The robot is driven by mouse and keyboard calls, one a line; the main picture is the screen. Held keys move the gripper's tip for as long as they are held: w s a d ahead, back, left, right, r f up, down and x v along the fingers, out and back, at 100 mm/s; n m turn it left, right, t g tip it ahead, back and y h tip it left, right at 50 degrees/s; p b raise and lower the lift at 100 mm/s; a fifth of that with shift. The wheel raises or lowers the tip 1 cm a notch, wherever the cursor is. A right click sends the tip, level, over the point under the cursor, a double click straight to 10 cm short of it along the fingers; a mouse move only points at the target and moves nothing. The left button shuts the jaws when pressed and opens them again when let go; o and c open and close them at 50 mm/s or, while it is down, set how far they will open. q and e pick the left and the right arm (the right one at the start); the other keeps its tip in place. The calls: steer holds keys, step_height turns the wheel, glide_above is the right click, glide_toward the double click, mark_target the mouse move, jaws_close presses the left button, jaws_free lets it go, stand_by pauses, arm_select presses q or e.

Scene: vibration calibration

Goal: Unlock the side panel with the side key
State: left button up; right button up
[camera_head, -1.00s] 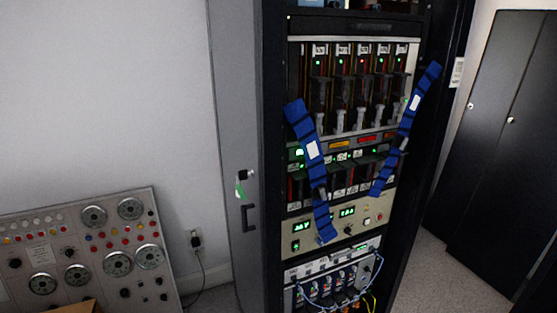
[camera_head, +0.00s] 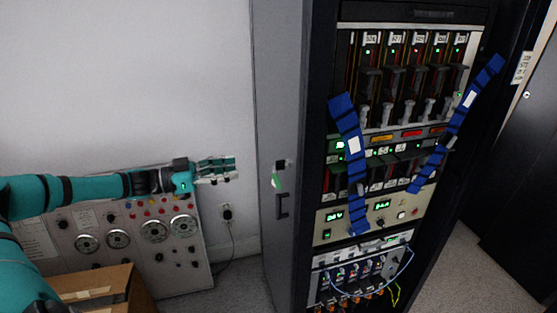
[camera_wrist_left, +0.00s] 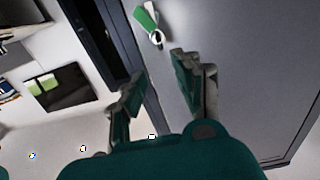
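The grey side panel (camera_head: 277,90) forms the left side of the rack, with a dark handle (camera_head: 282,205) on it. The side key (camera_head: 281,164) sits at the panel's lock above the handle, and a green tag (camera_head: 277,181) hangs from it. In the left wrist view the key (camera_wrist_left: 156,38) and green tag (camera_wrist_left: 145,17) lie beyond the fingertips. My left gripper (camera_head: 233,168) is left of the key, apart from it, pointing right. In the left wrist view my left gripper (camera_wrist_left: 157,66) has its fingers spread with nothing between them. My right gripper is not in view.
The rack front (camera_head: 400,150) carries lit modules and two blue straps. A grey control console (camera_head: 150,235) with dials stands below my left arm, with a cardboard box (camera_head: 100,290) before it. A socket (camera_head: 227,212) with a cable is on the wall. Dark cabinets (camera_head: 520,190) stand at right.

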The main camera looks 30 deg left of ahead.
mark_target(276, 161)
arm_select(q)
steer(key=p+x, duration=0.3)
steer(key=x, duration=0.9)
steer(key=shift+w+d+p, duration=0.15)
steer(key=shift+w+p, duration=0.2)
steer(key=shift+p, duration=0.05)
jaws_close()
